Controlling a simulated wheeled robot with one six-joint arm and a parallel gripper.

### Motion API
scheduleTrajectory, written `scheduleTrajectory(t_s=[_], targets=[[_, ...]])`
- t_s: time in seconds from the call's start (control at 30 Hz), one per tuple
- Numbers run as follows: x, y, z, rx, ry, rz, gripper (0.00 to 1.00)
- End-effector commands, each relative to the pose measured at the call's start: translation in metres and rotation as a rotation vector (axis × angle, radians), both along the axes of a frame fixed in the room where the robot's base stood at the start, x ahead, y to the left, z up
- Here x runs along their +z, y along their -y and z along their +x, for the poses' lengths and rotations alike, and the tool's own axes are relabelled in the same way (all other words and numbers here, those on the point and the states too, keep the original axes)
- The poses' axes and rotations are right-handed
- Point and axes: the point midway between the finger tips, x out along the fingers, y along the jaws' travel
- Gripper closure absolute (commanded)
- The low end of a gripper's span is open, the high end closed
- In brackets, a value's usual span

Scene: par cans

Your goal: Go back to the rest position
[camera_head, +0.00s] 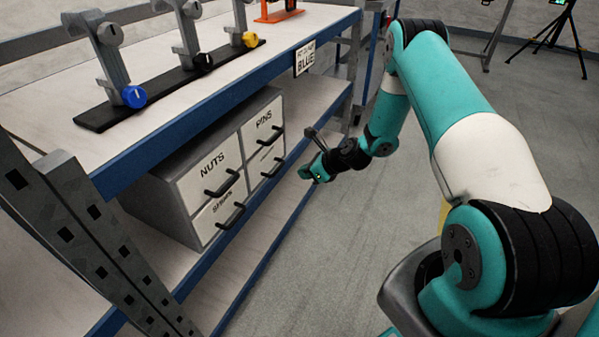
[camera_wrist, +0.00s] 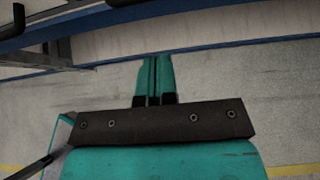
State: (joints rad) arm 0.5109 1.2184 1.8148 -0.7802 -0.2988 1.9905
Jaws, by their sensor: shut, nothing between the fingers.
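My gripper (camera_head: 308,173) is at the end of my teal arm, in front of the shelf unit and beside the drawer cabinet, apart from both. In the wrist view the two teal fingers (camera_wrist: 154,78) lie together, shut, with nothing between them. The floor and the blue shelf edge (camera_wrist: 200,53) show beyond the fingertips.
The shelf unit (camera_head: 164,118) stands at left with a grey drawer cabinet (camera_head: 176,205) on its lower shelf; its drawers have black handles. Clamps with blue, black and yellow knobs stand on a black bar (camera_head: 100,118) on top. Grey floor (camera_head: 330,265) is clear. A tripod (camera_head: 570,30) stands far right.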

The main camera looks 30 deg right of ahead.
Motion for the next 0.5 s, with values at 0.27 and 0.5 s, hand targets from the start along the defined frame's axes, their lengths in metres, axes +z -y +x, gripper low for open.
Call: scheduleTrajectory(t_s=[0.27, 0.5], targets=[[0.04, 0.016, -0.036, 0.01, -0.002, 0.001, 1.0], [0.049, 0.023, -0.048, 0.012, -0.003, 0.001, 1.0]])
